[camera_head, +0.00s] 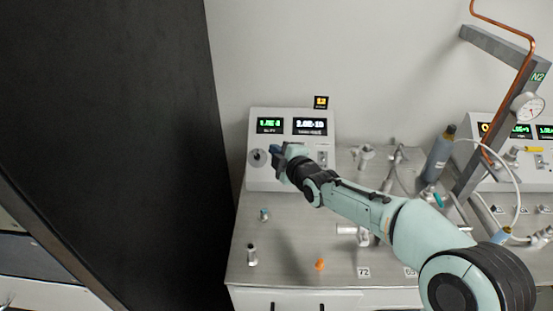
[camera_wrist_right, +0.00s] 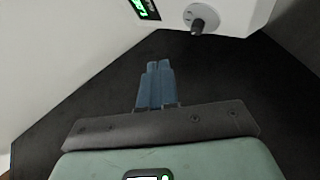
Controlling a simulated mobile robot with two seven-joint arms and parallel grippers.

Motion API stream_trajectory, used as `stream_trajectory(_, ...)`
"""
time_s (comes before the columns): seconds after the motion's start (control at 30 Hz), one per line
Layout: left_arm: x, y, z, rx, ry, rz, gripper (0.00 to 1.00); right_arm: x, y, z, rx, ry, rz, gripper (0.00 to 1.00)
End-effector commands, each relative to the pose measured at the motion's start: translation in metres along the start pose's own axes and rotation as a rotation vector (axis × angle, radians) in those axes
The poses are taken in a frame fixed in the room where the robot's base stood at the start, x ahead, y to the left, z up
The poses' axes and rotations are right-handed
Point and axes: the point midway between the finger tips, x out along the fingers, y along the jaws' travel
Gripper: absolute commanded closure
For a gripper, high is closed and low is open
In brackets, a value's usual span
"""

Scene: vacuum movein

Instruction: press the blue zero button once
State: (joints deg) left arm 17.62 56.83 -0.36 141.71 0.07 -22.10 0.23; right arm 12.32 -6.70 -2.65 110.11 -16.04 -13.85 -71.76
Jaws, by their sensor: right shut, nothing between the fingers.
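I cannot make out the blue zero button in either view; my gripper and arm cover part of the box face. My left gripper is out of view.
Small metal fittings (camera_head: 252,255) and an orange cap (camera_head: 320,264) are on the bench. A dark bottle (camera_head: 438,154), tubing and a grey post stand to the right. A tall black panel (camera_head: 110,130) borders the left.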

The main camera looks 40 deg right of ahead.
Motion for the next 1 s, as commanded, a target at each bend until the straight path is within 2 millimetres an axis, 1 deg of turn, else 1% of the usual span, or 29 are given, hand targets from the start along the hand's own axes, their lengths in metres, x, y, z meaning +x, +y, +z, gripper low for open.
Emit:
stream_trajectory(0.17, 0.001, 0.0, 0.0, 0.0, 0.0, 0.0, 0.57, 0.011, -0.009, 0.008, 0.0, -0.002, -0.003, 1.0)
stream_trajectory(0.47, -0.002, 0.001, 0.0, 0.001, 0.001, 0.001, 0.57, 0.041, -0.03, 0.029, 0.0, -0.002, -0.003, 1.0)
stream_trajectory(0.6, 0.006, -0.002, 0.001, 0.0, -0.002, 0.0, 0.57, 0.052, -0.04, 0.038, -0.001, -0.002, -0.002, 1.0)
stream_trajectory(0.8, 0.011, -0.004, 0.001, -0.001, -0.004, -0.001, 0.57, 0.059, -0.044, 0.044, 0.0, -0.001, -0.001, 1.0)
stream_trajectory(1.0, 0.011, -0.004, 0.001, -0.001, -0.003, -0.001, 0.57, 0.06, -0.044, 0.044, 0.0, -0.001, 0.0, 1.0)
